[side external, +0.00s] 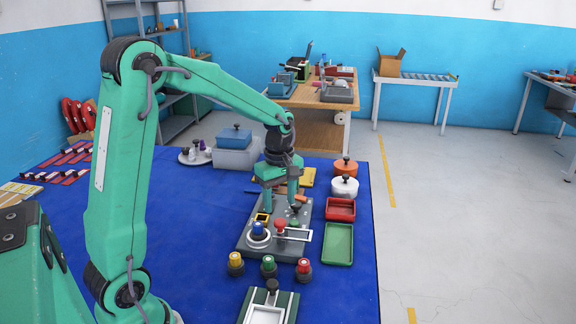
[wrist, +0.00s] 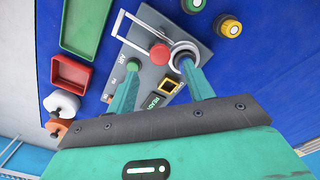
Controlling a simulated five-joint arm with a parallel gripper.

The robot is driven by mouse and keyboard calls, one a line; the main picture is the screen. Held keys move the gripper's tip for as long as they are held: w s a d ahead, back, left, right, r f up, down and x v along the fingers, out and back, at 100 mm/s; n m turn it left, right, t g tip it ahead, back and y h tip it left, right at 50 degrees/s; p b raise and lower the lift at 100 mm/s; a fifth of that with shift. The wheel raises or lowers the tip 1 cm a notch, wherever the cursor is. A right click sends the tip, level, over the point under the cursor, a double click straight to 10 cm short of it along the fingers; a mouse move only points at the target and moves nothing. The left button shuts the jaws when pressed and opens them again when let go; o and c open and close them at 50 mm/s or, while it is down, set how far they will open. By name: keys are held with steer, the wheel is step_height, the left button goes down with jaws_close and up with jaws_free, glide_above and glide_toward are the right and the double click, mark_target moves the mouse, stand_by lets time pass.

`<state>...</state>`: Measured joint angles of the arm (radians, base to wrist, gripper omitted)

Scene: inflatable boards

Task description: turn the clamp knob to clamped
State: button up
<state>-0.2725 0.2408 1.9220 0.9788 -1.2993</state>
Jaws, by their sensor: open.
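A grey control panel (side external: 250,246) lies on the blue mat. It carries a blue knob (side external: 258,228) in a pale ring, a red mushroom button (side external: 280,225) beside a pale wire handle, a small green button (side external: 294,222) and a yellow-edged square (side external: 262,217). I cannot read which control is the clamp knob. My gripper (side external: 279,206) points down over the far part of the panel, fingers apart and empty.
Yellow, green and red knobs (side external: 303,267) stand in front of the panel, with a black-knobbed fixture (side external: 288,303) nearer. Red (side external: 333,206) and green (side external: 338,258) trays, and white (side external: 350,188) and orange (side external: 351,168) pots, line the right side.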

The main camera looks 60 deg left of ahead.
mark_target(280, 221)
steer(key=shift+f, duration=2.95)
steer(key=c, duration=1)
